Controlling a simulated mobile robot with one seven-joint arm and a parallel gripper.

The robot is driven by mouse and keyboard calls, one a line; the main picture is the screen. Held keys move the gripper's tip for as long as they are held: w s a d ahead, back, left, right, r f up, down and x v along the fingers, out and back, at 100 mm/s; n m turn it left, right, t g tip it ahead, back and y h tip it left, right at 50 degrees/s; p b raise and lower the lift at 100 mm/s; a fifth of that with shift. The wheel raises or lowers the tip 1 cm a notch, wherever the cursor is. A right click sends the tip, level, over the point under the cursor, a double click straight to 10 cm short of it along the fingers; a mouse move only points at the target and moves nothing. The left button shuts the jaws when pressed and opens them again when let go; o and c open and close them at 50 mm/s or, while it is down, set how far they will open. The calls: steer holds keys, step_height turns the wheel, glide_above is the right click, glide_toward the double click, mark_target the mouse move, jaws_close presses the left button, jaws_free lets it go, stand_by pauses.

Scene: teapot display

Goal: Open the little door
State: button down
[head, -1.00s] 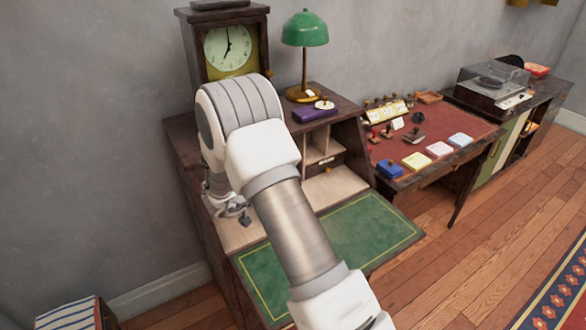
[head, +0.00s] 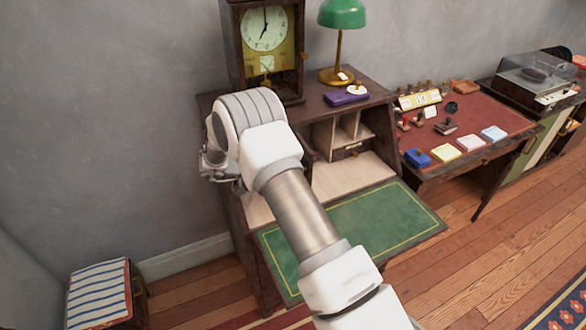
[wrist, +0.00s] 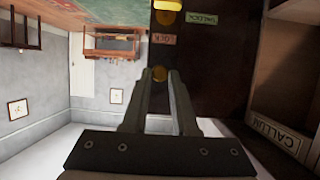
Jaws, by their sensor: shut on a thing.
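A dark little door panel (wrist: 205,62) fills the upper middle of the wrist view. It bears a pink "LOCK" label (wrist: 162,39), a green "UNLOCK" label (wrist: 199,18) and a brass fitting (wrist: 168,5). My gripper (wrist: 158,76) is shut on a small brass knob (wrist: 158,73) at the panel's edge. A pale compartment wall with a "CALLUM" label (wrist: 287,135) lies to the right of the panel. In the head view my gripper (head: 212,168) shows only partly, at the desk's left side. My arm hides the little door there.
The writing desk's green flap (head: 345,232) is folded down, in front of pale pigeonholes (head: 350,133). A clock (head: 265,28), a green lamp (head: 341,14) and a purple box (head: 345,97) stand on top. A striped-top box (head: 97,296) stands at lower left.

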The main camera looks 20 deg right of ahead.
steer(key=c, duration=0.7)
jaws_free()
steer(key=shift+a, duration=0.1)
steer(key=v, duration=1.7)
steer(key=shift+a, duration=0.1)
